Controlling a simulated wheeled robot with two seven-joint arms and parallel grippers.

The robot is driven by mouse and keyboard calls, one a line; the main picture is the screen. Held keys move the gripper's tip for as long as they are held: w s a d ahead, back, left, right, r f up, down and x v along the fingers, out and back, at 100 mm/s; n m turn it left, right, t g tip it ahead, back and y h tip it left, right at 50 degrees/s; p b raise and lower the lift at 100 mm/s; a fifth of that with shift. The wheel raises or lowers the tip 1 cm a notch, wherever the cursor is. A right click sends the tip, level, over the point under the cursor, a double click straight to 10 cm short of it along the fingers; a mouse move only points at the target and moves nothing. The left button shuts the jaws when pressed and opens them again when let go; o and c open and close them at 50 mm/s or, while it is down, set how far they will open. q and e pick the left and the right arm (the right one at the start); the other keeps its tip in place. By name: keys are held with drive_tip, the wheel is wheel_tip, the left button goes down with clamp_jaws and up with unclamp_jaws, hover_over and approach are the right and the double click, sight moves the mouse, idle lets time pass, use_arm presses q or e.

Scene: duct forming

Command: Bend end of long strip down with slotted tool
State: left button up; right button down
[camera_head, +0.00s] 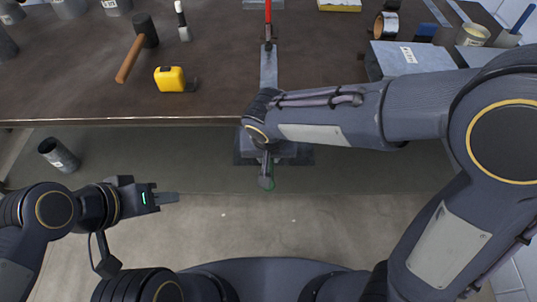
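A long grey metal strip (268,68) lies on the brown workbench, running from the middle toward the front edge. Its near end is hidden behind my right wrist. A tool with a red handle (268,12) and dark metal head stands at the strip's far end; I cannot tell whether it is the slotted tool. My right arm crosses from the right, and its wrist is over the bench's front edge at the near end of the strip. Its fingertips are hidden. My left gripper (167,198) is empty, in front of the bench at lower left; its finger gap is not clear.
On the bench (60,92) are a wooden-handled mallet (130,58), a yellow tape measure (170,78), a brush-like tool (182,20) and a grey box (412,60). A dark cylinder (58,155) stands below at left. The bench's left front is clear.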

drive_tip(key=shift+f+t+b, duration=0.5)
drive_tip(key=shift+f+b, duration=0.4)
drive_tip(key=shift+b, duration=0.75)
drive_tip(key=shift+d+b, duration=0.1)
drive_tip(key=shift+b, duration=0.3)
drive_tip(key=f+t+b, duration=0.1)
drive_tip(key=b, duration=0.2)
drive_tip(key=shift+w+f+t+b, duration=0.15)
drive_tip(key=shift+f+t+b, duration=0.15)
drive_tip(key=shift+b, duration=1)
drive_tip(key=shift+w, duration=0.1)
drive_tip(key=shift+r, duration=0.1)
